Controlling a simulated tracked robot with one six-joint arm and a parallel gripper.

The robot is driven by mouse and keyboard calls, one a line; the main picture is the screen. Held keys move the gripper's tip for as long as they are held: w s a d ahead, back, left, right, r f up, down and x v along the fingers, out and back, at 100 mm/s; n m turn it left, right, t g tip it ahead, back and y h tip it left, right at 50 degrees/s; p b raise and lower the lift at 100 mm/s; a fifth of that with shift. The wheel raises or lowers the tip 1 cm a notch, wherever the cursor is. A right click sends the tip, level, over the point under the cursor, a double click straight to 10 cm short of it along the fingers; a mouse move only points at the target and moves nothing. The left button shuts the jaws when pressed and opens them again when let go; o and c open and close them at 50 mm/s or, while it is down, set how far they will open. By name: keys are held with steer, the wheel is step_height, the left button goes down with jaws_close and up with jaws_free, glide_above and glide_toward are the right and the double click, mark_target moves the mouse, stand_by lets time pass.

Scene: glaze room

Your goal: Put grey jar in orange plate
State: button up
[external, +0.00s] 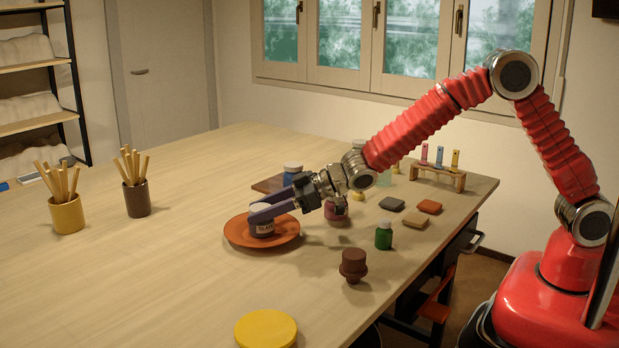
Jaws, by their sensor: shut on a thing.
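The orange plate (287,239) lies on the wooden table, left of my arm. A small grey jar (262,229) with a pale label is over the middle of the plate. My gripper (268,211) reaches in from the right and is shut on the grey jar, with its fingers around the upper part. The jar looks upright. Its base is at or very close to the plate's surface; I cannot tell whether it touches. The fingers hide part of the jar's top.
A green jar (383,237), a brown stamp-like object (353,267) and several square tiles (407,220) are to the right. A yellow disc (266,330) is in front.

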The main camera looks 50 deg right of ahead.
stand_by(0.3)
steer(key=o, duration=1.2)
steer(key=shift+f, duration=0.1)
steer(key=shift+v, duration=0.85)
steer(key=v, duration=1)
steer(key=shift+s+d, duration=0.1)
